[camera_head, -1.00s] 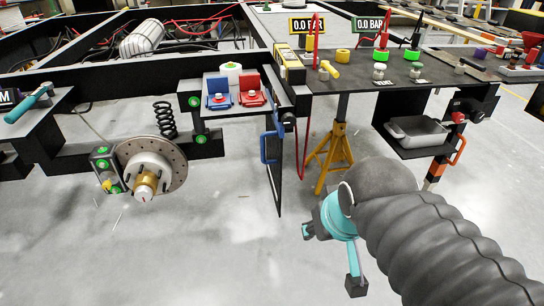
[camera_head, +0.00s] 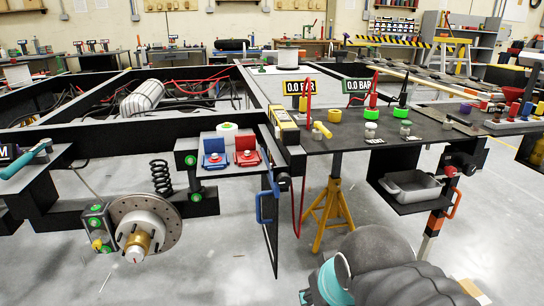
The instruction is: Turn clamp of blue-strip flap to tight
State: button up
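A dark flap (camera_head: 272,238) hangs down below the front edge of the black bench, seen nearly edge-on. A blue handle-like strip (camera_head: 259,208) is on its left side. A dark round knob (camera_head: 283,182), which looks like the clamp, sits at the top of this flap under the bench corner. Whether it is loose or tight cannot be told. My arm's grey sleeve and teal wrist (camera_head: 331,283) show at the bottom, in front of and to the right of the flap. My gripper's fingers are out of the picture.
A yellow jack stand (camera_head: 328,215) stands right of the flap, with a red hose (camera_head: 303,205) between. A second flap with an orange handle (camera_head: 455,204) is by the grey tray (camera_head: 408,188). A brake disc (camera_head: 147,226) is at left. Floor in front is clear.

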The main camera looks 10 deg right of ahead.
aim_at(283, 179)
jog(key=z, duration=1.6)
jog(key=k, duration=1.2)
jog(key=u, duration=1.55)
